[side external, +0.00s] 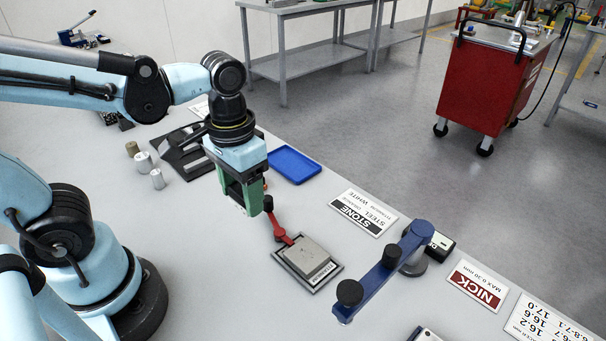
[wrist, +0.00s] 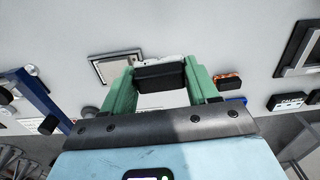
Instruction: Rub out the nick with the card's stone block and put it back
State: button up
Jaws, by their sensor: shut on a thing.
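My gripper (side external: 256,206) hangs over the bench, up and left of a grey plate (side external: 308,256) in a dark-rimmed holder. In the wrist view its green fingers (wrist: 160,80) are shut on a black block (wrist: 160,76) with a whitish strip along its far edge. The side view mostly hides this block. The NICK card (side external: 477,285) reads max 0.30 mm. I cannot make out a nick.
A red lever (side external: 277,224) reaches the plate's corner, close below my gripper. A blue bar fixture (side external: 380,272) with black knobs stands right of the plate. A blue tray (side external: 294,165) lies behind the gripper. Small cylinders (side external: 144,162) and a dark rack (side external: 185,150) stand left.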

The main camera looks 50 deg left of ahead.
aim_at(315, 261)
jog(key=w+d, duration=0.1)
jog(key=d, duration=0.1)
jog(key=w+d+f, duration=0.1)
jog(key=w+d, duration=0.1)
jog(key=d, duration=0.1)
jog(key=w+d+f, duration=0.1)
jog(key=w+d, duration=0.1)
jog(key=shift+w+d+f, duration=0.1)
jog(key=shift+w+d, duration=0.1)
jog(key=shift+d, duration=0.1)
jog(key=shift+f, duration=2.85)
jog(key=shift+f, duration=0.4)
jog(key=shift+d, duration=0.1)
jog(key=shift+d, duration=1.05)
jog(key=shift+d, duration=1.05)
jog(key=shift+a, duration=0.1)
